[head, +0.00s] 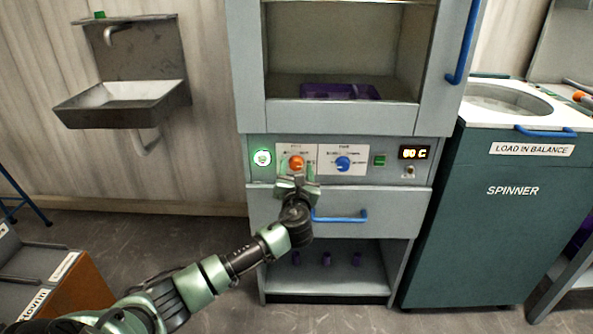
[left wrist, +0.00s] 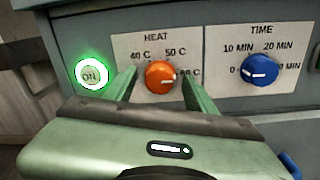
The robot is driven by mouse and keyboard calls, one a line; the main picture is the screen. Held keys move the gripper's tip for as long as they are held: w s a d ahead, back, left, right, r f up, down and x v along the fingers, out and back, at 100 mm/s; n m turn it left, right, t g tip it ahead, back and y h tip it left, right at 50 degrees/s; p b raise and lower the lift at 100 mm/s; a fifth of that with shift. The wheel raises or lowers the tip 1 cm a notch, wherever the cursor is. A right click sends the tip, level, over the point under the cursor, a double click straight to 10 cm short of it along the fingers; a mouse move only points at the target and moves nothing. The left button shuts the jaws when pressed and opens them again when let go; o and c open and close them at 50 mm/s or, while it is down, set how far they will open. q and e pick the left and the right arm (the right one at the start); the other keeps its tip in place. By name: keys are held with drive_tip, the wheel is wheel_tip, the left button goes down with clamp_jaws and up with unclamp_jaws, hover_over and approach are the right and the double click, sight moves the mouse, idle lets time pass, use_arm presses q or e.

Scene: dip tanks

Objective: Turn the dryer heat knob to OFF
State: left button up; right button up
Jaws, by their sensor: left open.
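The orange heat knob (left wrist: 160,77) is on the dryer panel under the word HEAT, with 40 C, 50 C and a partly covered 60 C around it. Its white mark points right, toward the 60 C label. No OFF label is visible; my left finger covers the knob's lower left side. In the head view the knob (head: 296,163) shows just above my left gripper (head: 297,180). In the left wrist view my left gripper (left wrist: 159,80) is open, one finger on each side of the knob; I cannot tell if they touch it. My right gripper is not in view.
The blue time knob (left wrist: 261,70) is right of the heat knob. A lit green ON button (left wrist: 92,74) is at left. A blue drawer handle (head: 340,216) is below the panel. The spinner (head: 500,210) stands at right, and a sink (head: 125,103) hangs at left.

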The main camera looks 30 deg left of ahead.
use_arm(q)
clamp_jaws()
